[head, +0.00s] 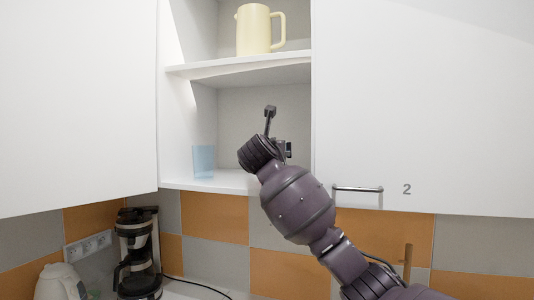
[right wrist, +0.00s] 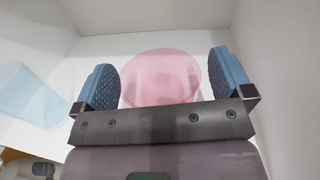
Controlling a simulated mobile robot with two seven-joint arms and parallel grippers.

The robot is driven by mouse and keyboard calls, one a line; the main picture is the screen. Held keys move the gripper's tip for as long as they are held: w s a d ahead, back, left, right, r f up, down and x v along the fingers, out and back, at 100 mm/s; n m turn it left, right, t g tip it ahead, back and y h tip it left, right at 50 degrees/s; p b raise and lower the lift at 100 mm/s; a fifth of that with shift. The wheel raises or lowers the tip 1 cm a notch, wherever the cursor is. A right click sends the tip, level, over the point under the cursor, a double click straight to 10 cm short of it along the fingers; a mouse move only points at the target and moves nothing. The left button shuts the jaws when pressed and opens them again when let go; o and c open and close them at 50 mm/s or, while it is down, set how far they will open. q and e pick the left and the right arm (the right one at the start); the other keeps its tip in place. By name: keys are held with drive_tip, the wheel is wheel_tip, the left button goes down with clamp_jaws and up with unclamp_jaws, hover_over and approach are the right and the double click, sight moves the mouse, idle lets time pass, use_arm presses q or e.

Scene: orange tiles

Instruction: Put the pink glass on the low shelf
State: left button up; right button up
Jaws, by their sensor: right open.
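The pink glass (right wrist: 160,76) shows in the right wrist view, between the two blue finger pads of my right gripper (right wrist: 164,68), with a visible gap on each side at least toward the right pad. My right gripper is open and also shows in the head view (head: 278,130), inside the low compartment of the open cabinet. In the head view I cannot make out the pink glass; the arm and gripper cover that area. The low shelf (head: 225,184) is the white board at the cabinet's bottom. My left gripper is not in view.
A light blue glass (head: 203,161) stands on the low shelf, left of my gripper; it also shows in the right wrist view (right wrist: 32,96). A yellow jug (head: 254,30) stands on the upper shelf (head: 225,68). A white cabinet door (head: 420,110) borders the opening at right.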

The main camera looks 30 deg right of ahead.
use_arm(q)
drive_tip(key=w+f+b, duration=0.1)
drive_tip(key=b, duration=0.1)
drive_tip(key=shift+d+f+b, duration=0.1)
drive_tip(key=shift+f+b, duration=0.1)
drive_tip(key=shift+b, duration=0.2)
use_arm(e)
drive_tip(key=v, duration=1.1)
drive_tip(key=shift+s+a, duration=0.25)
drive_tip(key=shift+s, duration=0.1)
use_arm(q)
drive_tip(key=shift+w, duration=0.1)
